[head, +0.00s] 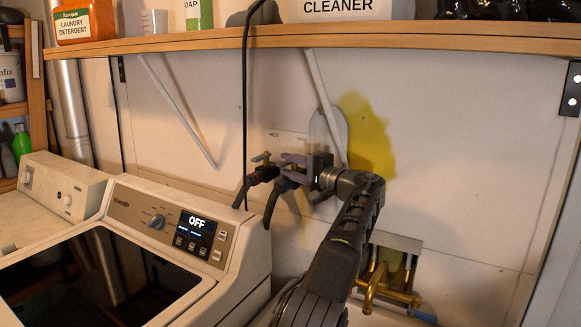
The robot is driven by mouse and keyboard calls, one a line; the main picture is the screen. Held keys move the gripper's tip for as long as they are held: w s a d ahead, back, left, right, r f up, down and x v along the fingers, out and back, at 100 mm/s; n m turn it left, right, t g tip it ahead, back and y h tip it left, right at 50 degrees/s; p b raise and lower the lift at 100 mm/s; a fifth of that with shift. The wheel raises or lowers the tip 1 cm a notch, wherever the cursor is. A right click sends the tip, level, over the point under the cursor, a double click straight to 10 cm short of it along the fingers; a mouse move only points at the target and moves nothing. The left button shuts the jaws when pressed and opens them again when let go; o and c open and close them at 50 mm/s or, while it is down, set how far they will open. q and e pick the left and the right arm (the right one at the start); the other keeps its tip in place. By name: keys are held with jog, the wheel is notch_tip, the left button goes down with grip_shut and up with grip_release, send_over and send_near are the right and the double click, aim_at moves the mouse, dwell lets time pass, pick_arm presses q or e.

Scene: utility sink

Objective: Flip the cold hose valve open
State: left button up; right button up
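Two hose valves stick out of the wall box behind the washer. The left valve (263,173), under the word HOT, has a small lever on top and a dark hose running down. My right gripper is not in view.
A washer (150,235) with a panel reading OFF stands at the lower left. A shelf (330,42) with bottles runs above, with slanted braces below. A black cable (245,110) hangs left of the valves. A brass faucet (385,288) is at the lower right.

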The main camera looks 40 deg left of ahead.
pick_arm(q)
jog(key=shift+d+f, duration=0.1)
jog(key=shift+d, duration=0.15)
jog(key=s+d+b, duration=0.1)
jog(key=d+b, duration=0.2)
jog(key=d, duration=0.4)
jog(key=shift+d, duration=0.1)
jog(key=shift+c, duration=0.2)
